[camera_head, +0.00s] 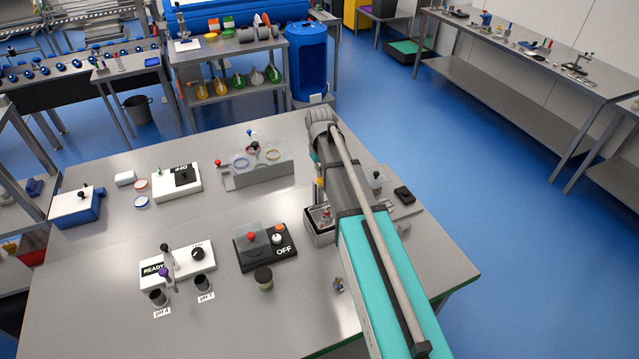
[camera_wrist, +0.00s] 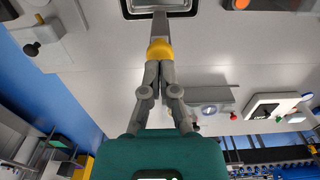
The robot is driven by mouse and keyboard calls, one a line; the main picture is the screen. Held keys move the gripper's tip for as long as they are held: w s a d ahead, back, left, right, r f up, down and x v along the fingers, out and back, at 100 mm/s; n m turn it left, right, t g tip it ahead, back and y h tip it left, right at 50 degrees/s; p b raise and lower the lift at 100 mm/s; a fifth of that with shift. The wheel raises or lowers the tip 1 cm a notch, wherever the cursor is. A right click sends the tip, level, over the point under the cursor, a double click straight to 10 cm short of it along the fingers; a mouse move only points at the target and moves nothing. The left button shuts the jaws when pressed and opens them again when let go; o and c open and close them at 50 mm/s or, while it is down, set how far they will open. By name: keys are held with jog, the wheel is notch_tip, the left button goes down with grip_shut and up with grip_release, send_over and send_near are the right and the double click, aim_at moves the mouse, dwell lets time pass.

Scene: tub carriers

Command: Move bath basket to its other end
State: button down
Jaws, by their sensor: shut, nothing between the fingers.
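A small grey metal tub (camera_head: 319,238) stands on the table just left of my arm. Something small with light and reddish parts shows inside it, but I cannot make out the bath basket clearly. My gripper (camera_head: 319,198) points down over this tub, shut and empty. Whether the tip touches anything cannot be told. My arm hides the area right of the tub.
A clear-covered holder (camera_head: 260,168) stands behind. A black block (camera_head: 403,193) lies right of my arm.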

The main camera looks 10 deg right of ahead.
aim_at(320, 179)
jog(key=shift+f+b, duration=2.9)
jog(key=shift+f, duration=0.15)
notch_tip(320, 179, up, 9)
jog(key=p, duration=0.9)
jog(key=shift+r, duration=0.1)
